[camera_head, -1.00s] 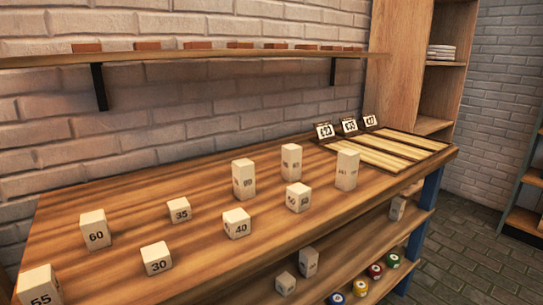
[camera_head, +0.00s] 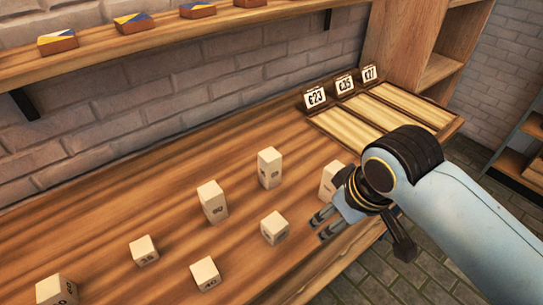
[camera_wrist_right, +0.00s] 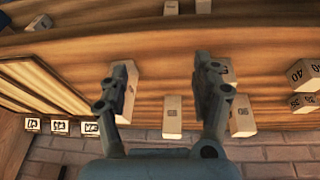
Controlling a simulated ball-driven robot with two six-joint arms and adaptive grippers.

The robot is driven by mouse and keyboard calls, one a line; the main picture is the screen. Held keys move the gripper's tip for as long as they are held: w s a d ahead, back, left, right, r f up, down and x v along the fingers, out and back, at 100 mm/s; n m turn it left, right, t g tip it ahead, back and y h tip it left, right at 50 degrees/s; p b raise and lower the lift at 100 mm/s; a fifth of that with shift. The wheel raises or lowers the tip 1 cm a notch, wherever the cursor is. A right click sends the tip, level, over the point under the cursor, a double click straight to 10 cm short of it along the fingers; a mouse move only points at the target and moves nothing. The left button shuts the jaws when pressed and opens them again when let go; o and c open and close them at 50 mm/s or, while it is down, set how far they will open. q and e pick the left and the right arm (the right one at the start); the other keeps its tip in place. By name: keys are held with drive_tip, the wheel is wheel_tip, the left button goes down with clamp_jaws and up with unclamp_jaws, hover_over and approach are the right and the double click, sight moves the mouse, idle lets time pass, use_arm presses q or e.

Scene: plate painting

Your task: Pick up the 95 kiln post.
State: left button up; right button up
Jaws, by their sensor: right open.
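Three tall cream kiln posts stand upright on the bench; their numbers are too blurred to say which is 95. In the head view they are a left post (camera_head: 212,202), a middle post (camera_head: 269,168) and a right post (camera_head: 328,181), partly hidden by my right gripper. My right gripper (camera_head: 322,224) is open and empty above the bench's front, near the right post. In the right wrist view the gripper (camera_wrist_right: 163,65) has a post (camera_wrist_right: 173,118) showing between its fingers and another (camera_wrist_right: 130,98) partly behind its left finger. My left gripper is not in view.
Shorter posts marked 40 (camera_head: 205,274) and 35 (camera_head: 144,250), and one with a blurred label (camera_head: 274,228), stand nearby. A slatted tray (camera_head: 372,120) with number cards (camera_head: 345,84) lies at the back right. A wall shelf (camera_head: 160,30) holds painted blocks.

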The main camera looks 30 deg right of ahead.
wheel_tip(320, 180, up, 7)
drive_tip(key=y+p, duration=0.1)
drive_tip(key=p, duration=0.1)
hover_over(267, 155)
drive_tip(key=s, duration=0.3)
drive_tip(key=shift+n+t, duration=0.3)
drive_tip(key=shift+t, duration=0.1)
drive_tip(key=x, duration=0.5)
drive_tip(key=shift+w+d+b, duration=0.15)
drive_tip(key=shift+w+b, duration=0.05)
drive_tip(key=shift+b, duration=0.1)
drive_tip(key=x, duration=0.6)
drive_tip(key=shift+d, duration=0.25)
drive_tip(key=shift+r, duration=0.1)
clamp_jaws()
